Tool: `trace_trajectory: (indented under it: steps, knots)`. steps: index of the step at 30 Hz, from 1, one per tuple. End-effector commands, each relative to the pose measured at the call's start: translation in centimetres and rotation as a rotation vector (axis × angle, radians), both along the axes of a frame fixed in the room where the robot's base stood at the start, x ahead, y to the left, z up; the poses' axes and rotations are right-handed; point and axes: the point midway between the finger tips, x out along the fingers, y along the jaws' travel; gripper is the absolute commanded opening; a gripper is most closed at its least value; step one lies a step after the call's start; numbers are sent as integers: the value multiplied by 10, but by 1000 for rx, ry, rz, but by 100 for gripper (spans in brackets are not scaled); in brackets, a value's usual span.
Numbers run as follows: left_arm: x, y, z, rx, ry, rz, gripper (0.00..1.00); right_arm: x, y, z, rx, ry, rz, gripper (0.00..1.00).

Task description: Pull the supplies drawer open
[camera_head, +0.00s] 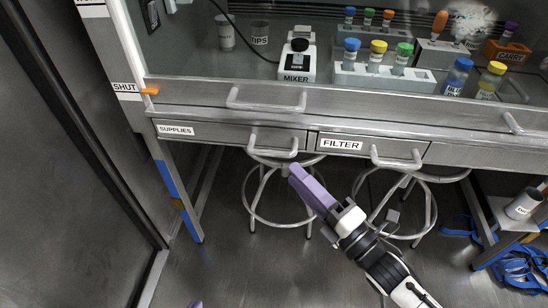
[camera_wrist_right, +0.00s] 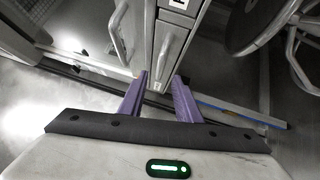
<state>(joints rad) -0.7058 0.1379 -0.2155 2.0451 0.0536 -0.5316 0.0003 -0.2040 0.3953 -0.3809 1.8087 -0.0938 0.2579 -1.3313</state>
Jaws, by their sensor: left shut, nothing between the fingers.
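The supplies drawer (camera_head: 222,135) is the left drawer under the bench, with a "SUPPLIES" label at its left end. It looks closed, its front about level with the drawer to its right. Its pale bar handle (camera_head: 273,151) is near its right end; a handle I take for it shows ahead of the fingers in the right wrist view (camera_wrist_right: 163,48). My right gripper (camera_head: 295,172) has purple fingers, just below and in front of this handle. In the wrist view the fingers (camera_wrist_right: 160,85) are apart, with nothing held. Only a purple tip of my left gripper (camera_head: 195,304) shows at the bottom edge; it is shut and empty.
The filter drawer (camera_head: 370,149) with its own handle is to the right. Above is the hood sash with a long handle (camera_head: 266,104). Stools (camera_head: 262,205) stand under the bench. A dark panel (camera_head: 75,170) stands at left. The floor in front is clear.

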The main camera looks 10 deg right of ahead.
Motion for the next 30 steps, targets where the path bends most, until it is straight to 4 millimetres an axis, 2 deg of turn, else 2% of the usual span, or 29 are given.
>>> trace_trajectory:
  steps: [9, 15, 27, 30]
  knots:
    - [1, 1, -3, 0, -3, 0, 0, 50, 29, 8, 5, 2, -1, 31]
    - [1, 1, -4, 0, -5, 0, 0, 72, 42, 11, 5, 5, -1, 31]
    - [3, 2, -4, 0, -8, 1, 0, 78, 46, 12, 4, 7, -2, 31]
    - [3, 2, -4, 0, -8, 1, 0, 78, 46, 12, 4, 7, -2, 14]
